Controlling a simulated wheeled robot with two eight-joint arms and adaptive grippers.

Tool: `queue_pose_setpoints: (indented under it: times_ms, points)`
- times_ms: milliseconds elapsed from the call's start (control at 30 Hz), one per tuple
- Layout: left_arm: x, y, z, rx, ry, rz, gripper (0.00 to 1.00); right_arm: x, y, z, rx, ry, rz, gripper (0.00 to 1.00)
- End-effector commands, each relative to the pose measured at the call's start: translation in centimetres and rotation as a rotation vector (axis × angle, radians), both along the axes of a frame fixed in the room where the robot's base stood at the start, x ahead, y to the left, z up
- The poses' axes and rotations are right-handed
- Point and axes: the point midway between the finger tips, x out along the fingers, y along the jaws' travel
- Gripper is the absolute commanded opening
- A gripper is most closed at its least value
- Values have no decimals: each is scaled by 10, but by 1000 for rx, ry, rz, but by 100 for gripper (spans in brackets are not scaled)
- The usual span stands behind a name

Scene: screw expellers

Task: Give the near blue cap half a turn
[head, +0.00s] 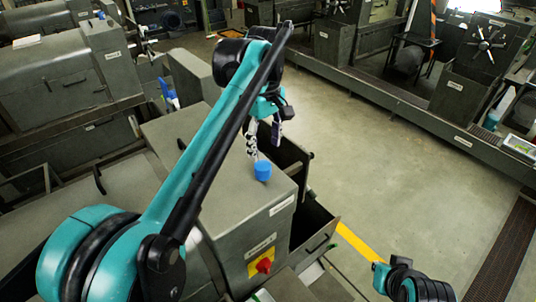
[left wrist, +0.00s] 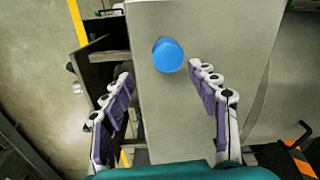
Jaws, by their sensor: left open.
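The near blue cap (head: 262,170) is a short round cylinder standing on the grey top of a machine box (head: 215,160). My left gripper (head: 265,147) is open and hangs just above and behind the cap in the head view. In the left wrist view the cap (left wrist: 168,55) lies just beyond the fingertips, roughly between their lines, and nothing is held. The white and purple fingers (left wrist: 160,72) stand wide apart. Whether they touch the cap cannot be seen, but a gap shows. A part of my right arm shows at the lower right; its gripper is not visible.
A red knob on a yellow plate (head: 264,265) is on the box's front. Open drawers or doors (head: 312,232) jut out at the box's right side. Another blue object (head: 170,96) stands farther back left. The floor (head: 385,170) to the right is clear.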

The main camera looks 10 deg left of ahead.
Motion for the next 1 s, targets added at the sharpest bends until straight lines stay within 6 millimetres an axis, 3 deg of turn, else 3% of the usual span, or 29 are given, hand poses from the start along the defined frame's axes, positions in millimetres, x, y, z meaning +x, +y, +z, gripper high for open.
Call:
queue_pose_setpoints:
  times_ms: [400,800,867,1000]
  points:
    - [-2,0,-60,0,-1,-1,60,0,0,12,0,0,0,0]
    - [-2,0,-71,0,-1,-1,60,0,0,13,0,0,0,0]
    - [-2,0,-71,0,-1,-1,47,0,0,13,0,0,0,0]
    - [-2,1,-71,0,-1,-1,10,0,0,13,0,0,0,0]
